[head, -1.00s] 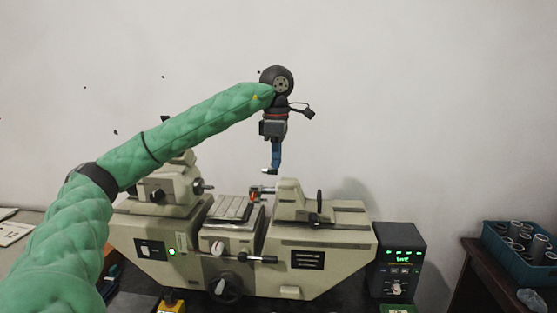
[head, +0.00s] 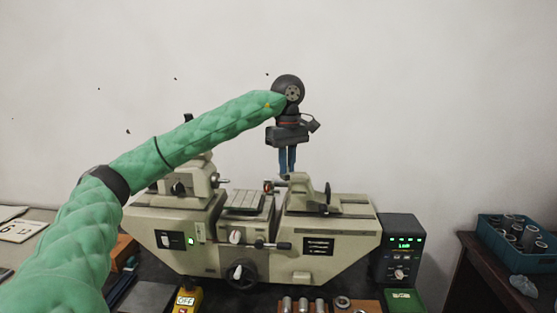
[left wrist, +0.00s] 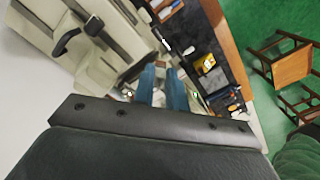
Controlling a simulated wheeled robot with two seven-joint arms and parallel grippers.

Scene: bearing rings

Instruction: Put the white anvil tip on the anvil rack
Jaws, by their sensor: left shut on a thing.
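My left gripper (head: 288,172) hangs above the right part of the beige measuring machine (head: 335,232), its two blue fingers pointing down. In the left wrist view the blue fingers (left wrist: 163,88) are close together around a small pale piece (left wrist: 160,65), which looks like the white anvil tip. In the head view the piece is too small to make out. A wooden rack (head: 318,305) with upright metal cylinders, possibly the anvil rack, is cut off by the head view's bottom edge. My right gripper is not in view.
A control box with a green display (head: 401,250) stands right of the machine. A blue crate of metal rings (head: 515,257) is on the dark side table at right. A yellow switch box marked OFF (head: 187,299) sits in front of the machine.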

